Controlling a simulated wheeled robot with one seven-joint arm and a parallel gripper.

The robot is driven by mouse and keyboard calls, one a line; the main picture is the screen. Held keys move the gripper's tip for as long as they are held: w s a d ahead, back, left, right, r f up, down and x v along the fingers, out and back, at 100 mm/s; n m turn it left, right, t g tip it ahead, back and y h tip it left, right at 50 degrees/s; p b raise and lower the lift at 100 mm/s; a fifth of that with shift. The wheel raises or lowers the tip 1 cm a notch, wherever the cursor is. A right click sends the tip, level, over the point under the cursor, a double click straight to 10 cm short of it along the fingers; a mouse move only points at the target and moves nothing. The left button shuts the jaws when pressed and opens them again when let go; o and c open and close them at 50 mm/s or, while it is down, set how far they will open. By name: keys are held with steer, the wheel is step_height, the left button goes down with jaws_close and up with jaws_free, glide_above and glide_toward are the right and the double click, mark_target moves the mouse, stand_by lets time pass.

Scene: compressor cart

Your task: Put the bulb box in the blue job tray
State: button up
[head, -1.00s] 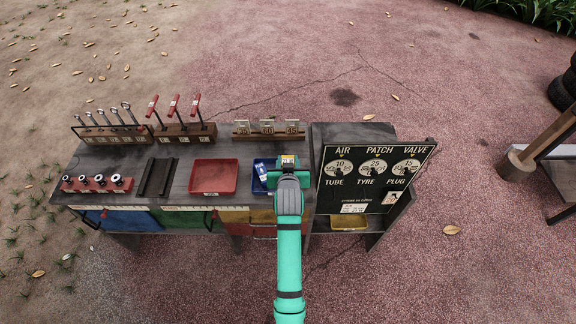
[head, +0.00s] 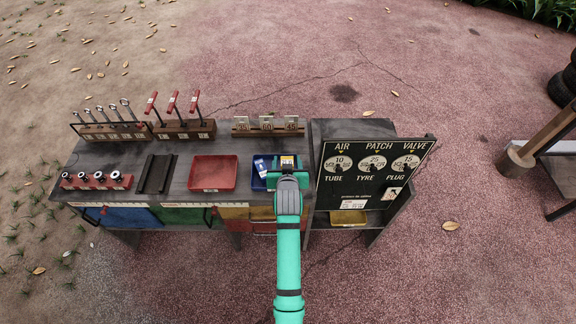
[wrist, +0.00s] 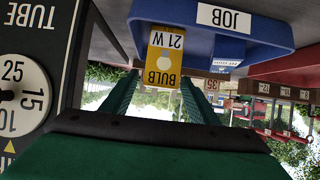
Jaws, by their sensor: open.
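The bulb box (wrist: 165,58), yellow and white with "BULB 21 W" on it, stands between the fingertips of my gripper (wrist: 160,84) in the upside-down wrist view. My gripper is open, with a gap on each side of the box. The box's top (head: 287,160) shows in the head view just beyond my gripper (head: 287,168). The blue job tray (head: 256,185) is partly hidden by my gripper. Its JOB-labelled wall (wrist: 265,28) shows in the wrist view. The box is at the tray's right part, inside its outline; whether it rests on the tray floor is hard to tell.
A blue-and-white packet (head: 260,167) lies in the tray's left part. A red tray (head: 213,188) is to the left. The tall dial board (head: 372,175) stands close on the right of my gripper. A rack with number cards (head: 267,130) is behind.

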steer(key=v, duration=1.2)
steer(key=s+a+f+t, duration=0.1)
steer(key=s+f, duration=0.2)
steer(key=s, duration=0.7)
steer(key=s+a+f, duration=0.1)
steer(key=s+f, duration=0.1)
steer(key=s, duration=0.7)
steer(key=s+d+r+t, duration=0.1)
steer(key=s+r, duration=0.3)
steer(key=s, duration=0.5)
steer(key=s+r+t, duration=0.1)
steer(key=s+r, duration=0.3)
steer(key=s, duration=0.5)
steer(key=shift+s+d, duration=0.25)
steer(key=shift+d, duration=0.1)
steer(key=shift+s, duration=0.1)
